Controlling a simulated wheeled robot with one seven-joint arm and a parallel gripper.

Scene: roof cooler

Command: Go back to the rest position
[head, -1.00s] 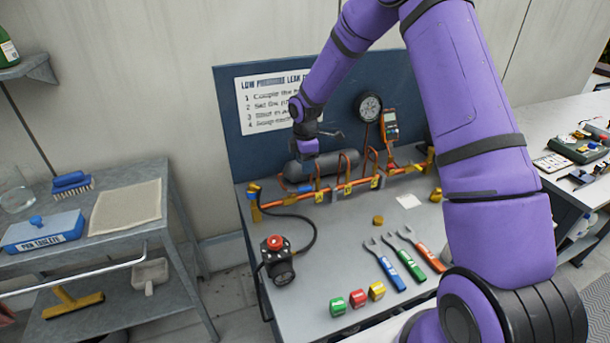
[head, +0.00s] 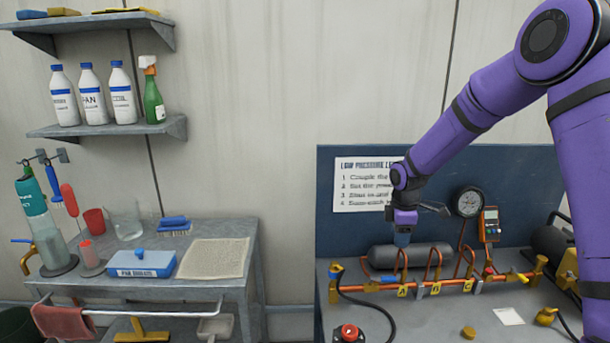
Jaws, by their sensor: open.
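My gripper (head: 403,238) hangs small at the end of my purple arm, in front of the blue back panel (head: 335,235) and over the left part of the dark grey tank (head: 430,256). No object shows in it. It looks open, though its fingers are too small to make out clearly. I cannot tell how far it stands from the tank. My arm reaches in from the upper right of the head view and hides part of the instruction sign (head: 360,185).
Copper pipework (head: 400,286), a round gauge (head: 468,202) and an orange meter (head: 490,224) stand close to my gripper. A red-knobbed device (head: 348,332) is at the bench front. A metal side table (head: 248,270) and wall shelves (head: 160,130) with bottles are at the left.

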